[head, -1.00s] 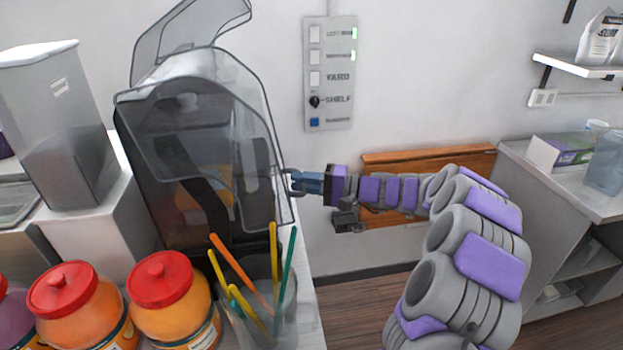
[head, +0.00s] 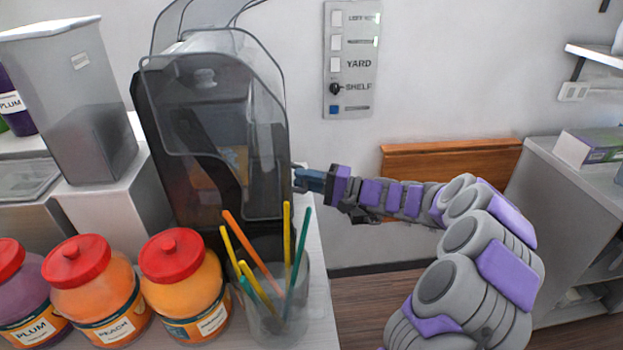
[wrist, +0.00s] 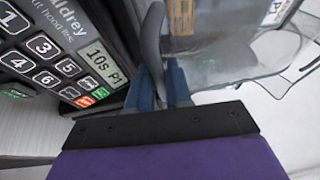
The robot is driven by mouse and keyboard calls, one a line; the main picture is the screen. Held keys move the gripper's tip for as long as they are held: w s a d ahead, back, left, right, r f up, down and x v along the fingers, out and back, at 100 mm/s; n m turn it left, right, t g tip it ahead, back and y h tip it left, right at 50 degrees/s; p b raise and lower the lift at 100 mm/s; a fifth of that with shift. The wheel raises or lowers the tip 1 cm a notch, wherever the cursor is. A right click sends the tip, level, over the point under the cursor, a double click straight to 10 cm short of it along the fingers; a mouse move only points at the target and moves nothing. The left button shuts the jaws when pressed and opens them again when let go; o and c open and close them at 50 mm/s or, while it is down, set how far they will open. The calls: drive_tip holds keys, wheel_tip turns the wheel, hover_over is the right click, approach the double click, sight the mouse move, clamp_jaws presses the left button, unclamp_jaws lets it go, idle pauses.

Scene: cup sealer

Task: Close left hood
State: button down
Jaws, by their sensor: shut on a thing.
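The cup sealer is a dark machine (head: 165,150) on the left counter, with a clear grey-edged hood (head: 268,110) over its front. A second clear panel (head: 205,14) stands raised at its top and is cut by the picture's edge. My gripper (head: 302,178) is at the hood's right edge. In the wrist view its blue fingers (wrist: 160,88) are shut around a grey curved piece (wrist: 153,38) that appears to be the hood's rim. The clear hood (wrist: 225,62) spreads right of the fingers, and a keypad (wrist: 55,65) lies to the left. The exact contact is partly hidden.
A cup of coloured straws (head: 275,300) stands in front of the machine, near the counter's right edge. Red-lidded jars (head: 180,285) stand left of it. A grey container (head: 75,100) is at the left. Floor is open between the counter and the right cabinet (head: 585,190).

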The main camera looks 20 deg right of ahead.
drive_tip(key=c, duration=1.1)
unclamp_jaws()
drive_tip(key=shift+s+a+f, duration=0.1)
drive_tip(key=shift+a+f, duration=0.2)
drive_tip(key=shift+a, duration=0.25)
drive_tip(key=shift+d, duration=0.1)
drive_tip(key=shift+r, duration=0.1)
drive_tip(key=shift+d, duration=0.15)
drive_tip(key=p+v, duration=0.3)
drive_tip(key=v, duration=1.4)
drive_tip(key=shift+d, duration=0.15)
drive_tip(key=shift+d, duration=0.3)
drive_tip(key=shift+a, duration=0.15)
